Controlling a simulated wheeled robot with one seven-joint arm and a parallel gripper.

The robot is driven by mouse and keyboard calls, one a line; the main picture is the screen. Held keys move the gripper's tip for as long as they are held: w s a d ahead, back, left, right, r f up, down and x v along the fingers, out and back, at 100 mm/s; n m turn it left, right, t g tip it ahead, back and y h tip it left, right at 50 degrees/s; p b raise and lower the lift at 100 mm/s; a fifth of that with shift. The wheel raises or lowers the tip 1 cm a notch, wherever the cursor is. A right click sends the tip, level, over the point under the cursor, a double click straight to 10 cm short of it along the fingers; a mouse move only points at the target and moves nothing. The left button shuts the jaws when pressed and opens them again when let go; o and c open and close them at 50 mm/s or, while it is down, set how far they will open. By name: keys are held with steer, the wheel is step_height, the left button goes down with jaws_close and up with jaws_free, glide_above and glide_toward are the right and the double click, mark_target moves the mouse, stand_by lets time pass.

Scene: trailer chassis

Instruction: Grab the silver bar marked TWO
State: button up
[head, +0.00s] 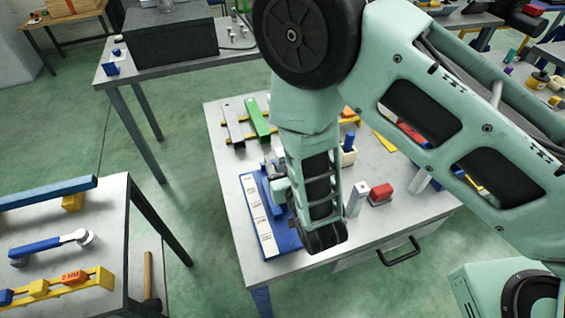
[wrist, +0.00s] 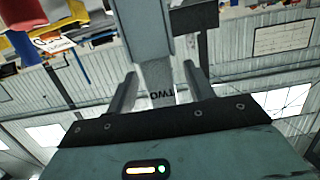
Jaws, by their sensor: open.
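The silver bar marked TWO (wrist: 158,73) shows in the wrist view, with its dark lettering near the palm of my gripper. It runs up the picture between the two fingers. My gripper (wrist: 161,79) is open, with one finger on each side of the bar and a gap seen on both sides. In the head view my gripper (head: 279,184) is partly hidden by my arm, beside the blue tray (head: 283,235) with a white label strip. I cannot make out the lettered bar there.
The grey table (head: 228,185) also holds a silver block (head: 357,198), a red-topped block (head: 381,192), a grey bar (head: 232,122) and a green bar (head: 257,119). Another table (head: 105,225) with tools stands at the left. Green floor lies open between the tables.

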steer(key=shift+p+x, duration=0.45)
steer(key=shift+x, duration=0.9)
steer(key=c, duration=1.1)
steer(key=shift+c, duration=0.2)
steer(key=shift+r, duration=0.15)
